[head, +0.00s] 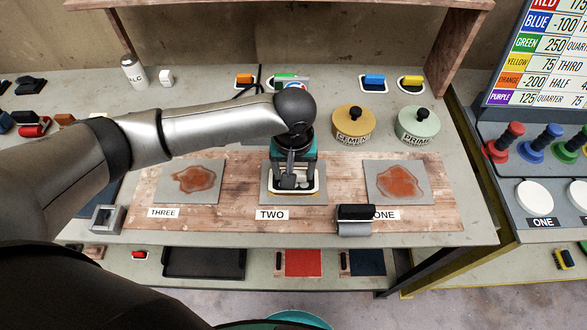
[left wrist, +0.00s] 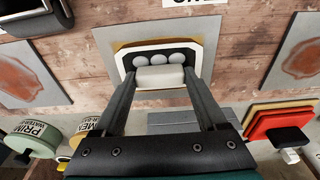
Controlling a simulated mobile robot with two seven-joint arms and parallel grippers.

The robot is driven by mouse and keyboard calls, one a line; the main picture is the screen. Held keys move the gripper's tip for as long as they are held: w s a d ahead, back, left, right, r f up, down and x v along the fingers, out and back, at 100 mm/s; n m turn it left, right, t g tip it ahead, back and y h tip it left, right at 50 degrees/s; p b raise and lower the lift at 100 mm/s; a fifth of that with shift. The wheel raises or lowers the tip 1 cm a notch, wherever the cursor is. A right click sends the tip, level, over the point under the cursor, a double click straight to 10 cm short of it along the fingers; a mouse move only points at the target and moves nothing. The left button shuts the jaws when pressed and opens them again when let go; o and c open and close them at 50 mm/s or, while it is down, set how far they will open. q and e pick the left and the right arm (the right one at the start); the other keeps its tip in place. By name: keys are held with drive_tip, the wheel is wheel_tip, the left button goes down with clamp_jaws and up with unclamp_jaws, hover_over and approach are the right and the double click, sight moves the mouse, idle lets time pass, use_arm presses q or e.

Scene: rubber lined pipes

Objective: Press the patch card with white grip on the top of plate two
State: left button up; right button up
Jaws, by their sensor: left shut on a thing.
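My left gripper (head: 292,190) is over plate two (head: 268,193) at the middle of the wooden board. It is shut on the white grip (left wrist: 160,78) of the patch card. The card (left wrist: 158,49) has a white rim, a dark face and grey round spots. It lies flat within the outline of plate two, which is grey with a tan patch and also shows in the left wrist view (left wrist: 110,38). In the head view the gripper hides much of the card. Whether the card touches the plate fully, I cannot tell. My right gripper is not in view.
Plate three (head: 167,184) and plate one (head: 370,185), both with rusty patches, flank plate two. A roller (head: 354,222) lies by the ONE label, and a metal block (head: 103,218) by THREE. An orange tin (head: 353,126) and a green tin (head: 417,124) stand behind.

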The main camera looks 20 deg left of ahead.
use_arm(q)
drive_tip(key=shift+s+f+p, duration=0.25)
drive_tip(key=shift+f+p, duration=0.1)
drive_tip(key=shift+p, duration=0.2)
idle(1.8)
drive_tip(key=r+p, duration=0.2)
drive_tip(key=p, duration=0.1)
drive_tip(key=r+p, duration=0.5)
drive_tip(key=p, duration=0.1)
drive_tip(key=shift+w+r+p, duration=0.25)
drive_tip(key=shift+r+p, duration=0.05)
idle(0.4)
drive_tip(key=shift+f, duration=0.1)
